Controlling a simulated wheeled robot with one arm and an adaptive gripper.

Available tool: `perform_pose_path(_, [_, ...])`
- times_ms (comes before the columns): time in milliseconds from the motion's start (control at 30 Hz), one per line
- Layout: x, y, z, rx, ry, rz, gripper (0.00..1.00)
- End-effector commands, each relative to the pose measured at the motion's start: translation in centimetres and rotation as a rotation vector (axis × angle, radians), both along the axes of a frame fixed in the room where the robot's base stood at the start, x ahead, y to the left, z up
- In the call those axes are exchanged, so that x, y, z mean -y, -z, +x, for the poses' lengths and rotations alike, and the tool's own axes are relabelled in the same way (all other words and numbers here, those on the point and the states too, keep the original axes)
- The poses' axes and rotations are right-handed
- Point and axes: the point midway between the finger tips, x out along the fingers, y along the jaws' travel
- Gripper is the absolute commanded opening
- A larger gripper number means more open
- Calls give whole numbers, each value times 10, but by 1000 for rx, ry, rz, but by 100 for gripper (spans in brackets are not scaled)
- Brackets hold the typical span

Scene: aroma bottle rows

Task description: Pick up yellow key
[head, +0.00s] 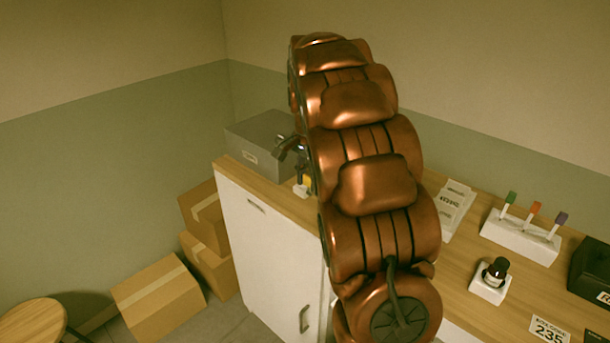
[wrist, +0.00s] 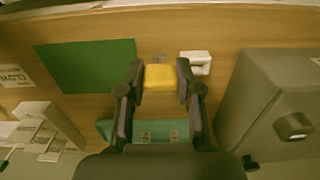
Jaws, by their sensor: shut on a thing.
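The yellow key (wrist: 160,78) shows as a yellow block-like piece between my fingertips in the wrist view. My gripper (wrist: 160,72) is shut on it, with one dark finger at each side. A small grey piece shows just beyond the yellow part. In the head view my gripper (head: 299,172) is mostly hidden behind my copper arm, and a small yellow patch of the key (head: 307,181) shows by it. I cannot tell whether the key touches the counter.
A white block (wrist: 197,60) lies close to the right finger. A grey metal box (head: 262,138) stands at the counter's far end, right in the wrist view. A green mat (wrist: 85,78) lies left.

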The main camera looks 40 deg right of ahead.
Motion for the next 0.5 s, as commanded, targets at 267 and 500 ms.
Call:
perform_pose_path(267, [-16, -2, -43, 1, 0, -1, 11])
perform_pose_path(500, [-27, -6, -72, 0, -1, 0, 11])
